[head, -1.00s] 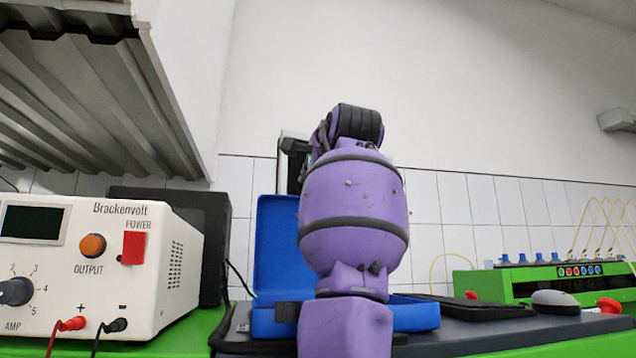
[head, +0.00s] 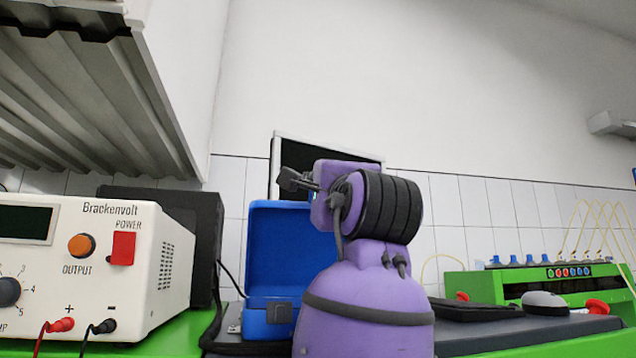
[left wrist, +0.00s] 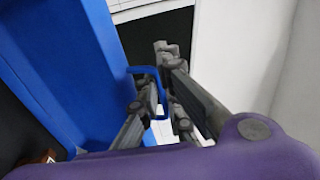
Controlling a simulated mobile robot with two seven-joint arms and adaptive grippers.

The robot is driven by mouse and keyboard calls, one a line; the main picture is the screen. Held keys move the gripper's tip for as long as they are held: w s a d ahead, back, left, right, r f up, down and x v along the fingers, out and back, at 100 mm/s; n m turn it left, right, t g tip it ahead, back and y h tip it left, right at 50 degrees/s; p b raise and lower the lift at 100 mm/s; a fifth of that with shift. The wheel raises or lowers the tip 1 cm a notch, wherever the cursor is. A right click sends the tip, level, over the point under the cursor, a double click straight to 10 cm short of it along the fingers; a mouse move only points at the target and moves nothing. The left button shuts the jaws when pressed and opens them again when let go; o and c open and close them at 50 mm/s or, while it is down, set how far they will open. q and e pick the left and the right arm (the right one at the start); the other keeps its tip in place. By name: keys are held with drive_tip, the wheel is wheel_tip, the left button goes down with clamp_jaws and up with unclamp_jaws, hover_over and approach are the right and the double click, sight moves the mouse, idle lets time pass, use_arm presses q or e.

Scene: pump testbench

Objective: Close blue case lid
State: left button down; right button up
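The blue case's lid (head: 275,240) stands upright and open behind its base (head: 268,320); my purple left arm hides their right part. My left gripper (head: 290,180) is just above the lid's top edge, its dark fingers pointing left. In the left wrist view, the blue lid (left wrist: 60,70) fills the left side. A thin blue loop (left wrist: 146,69) shows by the fingers of my left gripper (left wrist: 160,85). I cannot tell whether the fingers touch it or how far they are apart. My right gripper is not in view.
A white power supply (head: 95,265) stands left of the case, with a black box (head: 205,220) behind it. A dark monitor (head: 290,152) is behind the lid. A green manifold unit (head: 475,285) and a grey mouse (head: 545,300) are at right. A grey shelf (head: 85,90) hangs at upper left.

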use_arm(q)
drive_tip(key=shift+s+d+f+t, duration=0.15)
drive_tip(key=shift+s+f+t, duration=0.15)
drive_tip(key=shift+s+f, duration=0.15)
drive_tip(key=shift+s+d+f+t, duration=0.15)
drive_tip(key=shift+s+f+t, duration=0.2)
drive_tip(key=shift+s, duration=0.2)
drive_tip(key=c, duration=2.2)
unclamp_jaws()
drive_tip(key=v, duration=1.2)
drive_tip(key=shift+d, duration=0.1)
